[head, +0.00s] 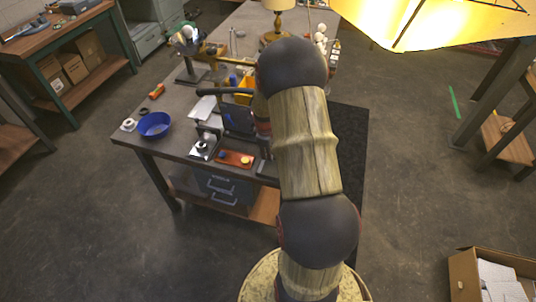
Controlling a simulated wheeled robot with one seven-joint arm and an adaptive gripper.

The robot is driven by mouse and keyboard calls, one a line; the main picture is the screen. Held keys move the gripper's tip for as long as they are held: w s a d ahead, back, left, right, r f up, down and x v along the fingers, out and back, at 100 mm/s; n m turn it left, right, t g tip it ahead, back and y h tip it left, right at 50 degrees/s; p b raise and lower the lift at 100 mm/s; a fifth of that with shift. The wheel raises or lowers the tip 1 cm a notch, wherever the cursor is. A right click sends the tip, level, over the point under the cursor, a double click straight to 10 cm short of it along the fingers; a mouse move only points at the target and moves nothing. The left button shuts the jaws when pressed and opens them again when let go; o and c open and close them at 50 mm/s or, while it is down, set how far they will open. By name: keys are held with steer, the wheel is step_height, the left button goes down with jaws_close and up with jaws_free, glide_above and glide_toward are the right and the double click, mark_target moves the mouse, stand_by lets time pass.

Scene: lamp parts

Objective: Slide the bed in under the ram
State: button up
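A small bench device (203,148) with a pale base and a dark round part stands near the front edge of the workbench. I cannot tell its bed from its ram at this size. A dark blocky shape (238,120) is just right of it, beside the end of my arm. It may be my gripper, but the fingers cannot be made out. My own arm covers much of this area, so what the gripper touches or holds is hidden.
The workbench (172,178) carries a blue bowl (154,125) at left and an orange-red tray (235,159) with small blue and yellow pieces at its front. A lamp (278,15) stands at the back. A cardboard box (463,275) is on the floor at lower right.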

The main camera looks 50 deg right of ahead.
steer(key=o, duration=0.3)
steer(key=shift+o, duration=0.2)
step_height(320, 180, up, 12)
steer(key=a, duration=0.2)
steer(key=shift+s+f, duration=0.15)
steer(key=shift+s, duration=0.2)
stand_by(0.5)
